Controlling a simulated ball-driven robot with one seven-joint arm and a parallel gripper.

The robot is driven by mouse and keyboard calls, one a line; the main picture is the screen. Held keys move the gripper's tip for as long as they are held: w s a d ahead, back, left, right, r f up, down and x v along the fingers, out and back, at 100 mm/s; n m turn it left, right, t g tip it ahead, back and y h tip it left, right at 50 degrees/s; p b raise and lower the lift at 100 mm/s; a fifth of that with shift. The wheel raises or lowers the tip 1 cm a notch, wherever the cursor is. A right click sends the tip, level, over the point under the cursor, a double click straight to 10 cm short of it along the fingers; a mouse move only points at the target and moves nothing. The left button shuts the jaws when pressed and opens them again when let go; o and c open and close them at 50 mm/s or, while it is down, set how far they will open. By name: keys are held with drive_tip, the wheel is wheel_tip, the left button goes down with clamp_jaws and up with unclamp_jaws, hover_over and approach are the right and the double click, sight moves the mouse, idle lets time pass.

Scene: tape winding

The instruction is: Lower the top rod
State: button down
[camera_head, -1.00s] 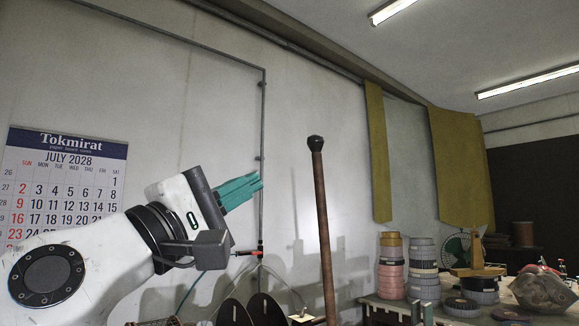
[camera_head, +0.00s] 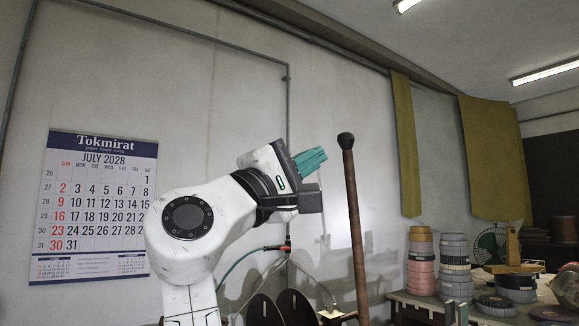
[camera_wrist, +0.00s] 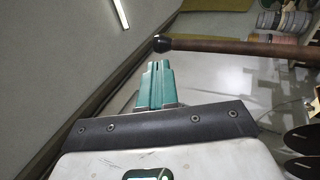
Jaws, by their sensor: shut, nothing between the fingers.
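A brown rod (camera_head: 356,235) with a dark round knob on its top end stands nearly upright, leaning slightly, right of my gripper in the head view. My gripper (camera_head: 325,155) has teal fingers that are shut and empty, pointing toward the knob, with a small gap between them. In the wrist view the rod (camera_wrist: 240,47) runs across the upper right, its knob just beyond the teal fingertips (camera_wrist: 156,66). The fingers do not appear to touch it. The rod's lower end is out of view.
Dark discs (camera_head: 265,310) sit below my arm. A calendar (camera_head: 97,200) hangs on the wall. The space around the knob is clear.

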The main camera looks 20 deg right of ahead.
sight(340, 141)
drive_tip(key=x, duration=0.5)
drive_tip(key=shift+w+d+r+p, duration=0.15)
drive_tip(key=shift+d+p, duration=0.1)
drive_tip(key=shift+p, duration=0.1)
